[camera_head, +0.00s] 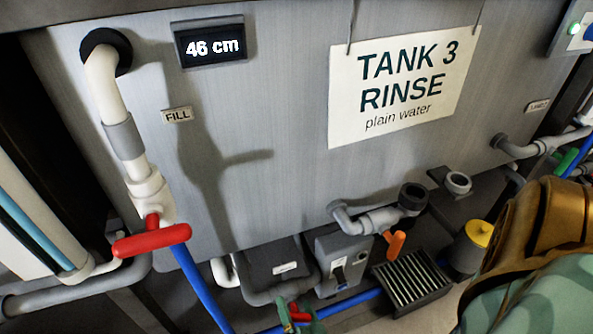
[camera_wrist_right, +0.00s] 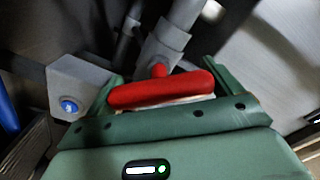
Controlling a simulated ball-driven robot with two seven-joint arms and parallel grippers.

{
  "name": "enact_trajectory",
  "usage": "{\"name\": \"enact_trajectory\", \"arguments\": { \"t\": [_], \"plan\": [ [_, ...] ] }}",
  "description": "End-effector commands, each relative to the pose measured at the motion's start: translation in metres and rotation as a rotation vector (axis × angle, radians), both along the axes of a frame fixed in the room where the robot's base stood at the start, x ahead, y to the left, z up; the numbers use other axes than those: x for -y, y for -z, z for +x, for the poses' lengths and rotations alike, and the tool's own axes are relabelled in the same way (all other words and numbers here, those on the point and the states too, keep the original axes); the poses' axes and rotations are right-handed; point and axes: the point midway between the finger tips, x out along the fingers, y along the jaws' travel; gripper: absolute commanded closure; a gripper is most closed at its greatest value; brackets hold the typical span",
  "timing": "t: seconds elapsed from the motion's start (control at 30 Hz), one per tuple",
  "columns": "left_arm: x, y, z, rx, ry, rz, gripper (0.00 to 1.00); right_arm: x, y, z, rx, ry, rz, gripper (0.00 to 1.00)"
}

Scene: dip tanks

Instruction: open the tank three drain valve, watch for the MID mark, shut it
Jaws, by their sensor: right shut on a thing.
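My right gripper (camera_head: 298,315) is low at the bottom edge of the head view, shut on a red valve handle (camera_head: 301,311). In the right wrist view the same red handle (camera_wrist_right: 160,91) lies between the green jaws, roughly across the grey pipe above it. Its valve body is mostly hidden in the head view. The tank three front (camera_head: 260,110) carries a "TANK 3 RINSE plain water" sign (camera_head: 398,85). Its level display (camera_head: 211,47) reads 46 cm. I see no MID mark. My left gripper is out of view.
A white fill pipe (camera_head: 108,85) with another red handle (camera_head: 152,241) runs down the tank's left side. An orange-handled valve (camera_head: 395,244) sits above a floor grate (camera_head: 411,283). A yellow-topped container (camera_head: 471,246) stands right of it. Blue hoses (camera_head: 205,290) run low.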

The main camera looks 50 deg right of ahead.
Motion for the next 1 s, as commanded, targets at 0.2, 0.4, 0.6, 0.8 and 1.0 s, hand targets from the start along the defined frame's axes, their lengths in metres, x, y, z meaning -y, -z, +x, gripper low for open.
{"name": "enact_trajectory", "arguments": {
  "t": [0.2, 0.4, 0.6, 0.8, 1.0],
  "plan": [
    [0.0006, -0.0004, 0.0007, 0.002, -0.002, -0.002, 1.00, -0.0002, 0.0023, -0.0018, 0.102, -0.001, 0.173, 0.32],
    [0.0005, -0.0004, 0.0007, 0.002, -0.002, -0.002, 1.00, 0.0002, 0.0032, -0.0022, 0.198, -0.001, 0.329, 0.32],
    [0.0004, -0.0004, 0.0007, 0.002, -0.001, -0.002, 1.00, 0.0004, 0.0043, -0.0025, 0.277, 0.000, 0.460, 0.32],
    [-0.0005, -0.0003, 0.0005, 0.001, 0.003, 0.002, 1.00, 0.0003, 0.0050, -0.0025, 0.333, -0.001, 0.553, 0.32],
    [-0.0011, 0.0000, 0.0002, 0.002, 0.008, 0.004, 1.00, 0.0002, 0.0053, -0.0026, 0.365, -0.001, 0.606, 0.32]
  ]
}}
